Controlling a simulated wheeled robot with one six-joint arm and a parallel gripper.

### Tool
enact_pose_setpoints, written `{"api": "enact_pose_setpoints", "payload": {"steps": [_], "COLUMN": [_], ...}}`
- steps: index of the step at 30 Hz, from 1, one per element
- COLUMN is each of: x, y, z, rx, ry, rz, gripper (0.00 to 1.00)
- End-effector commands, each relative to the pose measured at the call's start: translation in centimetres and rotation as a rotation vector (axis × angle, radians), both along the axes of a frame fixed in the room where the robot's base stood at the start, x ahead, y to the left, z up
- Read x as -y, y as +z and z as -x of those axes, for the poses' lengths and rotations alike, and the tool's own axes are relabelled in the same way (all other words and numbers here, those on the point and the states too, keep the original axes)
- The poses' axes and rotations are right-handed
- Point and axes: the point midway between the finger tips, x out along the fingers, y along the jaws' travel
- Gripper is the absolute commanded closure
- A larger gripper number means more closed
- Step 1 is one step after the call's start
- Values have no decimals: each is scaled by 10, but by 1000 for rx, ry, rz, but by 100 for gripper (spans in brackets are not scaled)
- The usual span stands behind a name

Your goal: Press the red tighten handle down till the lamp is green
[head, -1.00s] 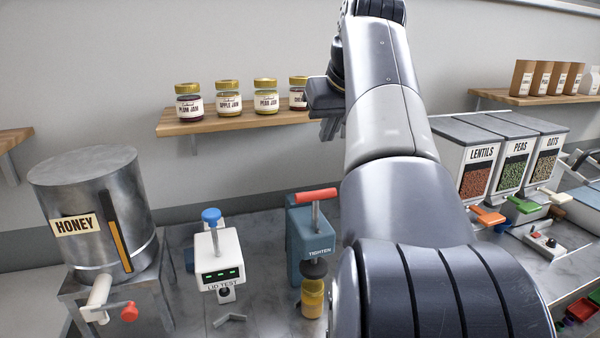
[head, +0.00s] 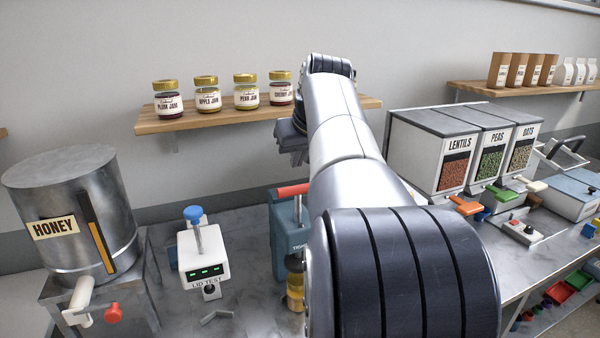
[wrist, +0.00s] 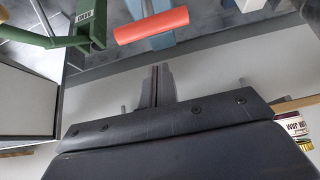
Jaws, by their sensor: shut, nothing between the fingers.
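The red handle (head: 293,190) sits on top of the blue tighten press (head: 284,240), partly hidden behind my arm. A jar with yellow contents (head: 295,290) stands under the press, also partly covered. The handle shows as a red bar in the wrist view (wrist: 150,25), beyond my fingertips. My gripper (head: 297,160) is shut and empty, above the handle and apart from it, in front of the shelf; its closed fingers show in the wrist view (wrist: 157,75). I cannot make out the press's lamp.
The lid tester (head: 203,255) with lit green lights and a blue knob stands left of the press. The honey tank (head: 75,215) is farther left. Several jam jars stand on the wooden shelf (head: 155,125). Dispensers (head: 430,150) stand at the right.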

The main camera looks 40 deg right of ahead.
Motion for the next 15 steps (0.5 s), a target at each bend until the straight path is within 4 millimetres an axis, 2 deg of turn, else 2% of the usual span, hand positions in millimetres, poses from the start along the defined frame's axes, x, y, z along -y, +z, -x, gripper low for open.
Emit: {"api": "enact_pose_setpoints", "payload": {"steps": [7, 15], "x": [-2, -2], "y": [-26, -35], "z": [8, 9], "rx": [0, 2], "ry": [-1, -1], "rz": [-1, 1], "gripper": [100, 100]}}
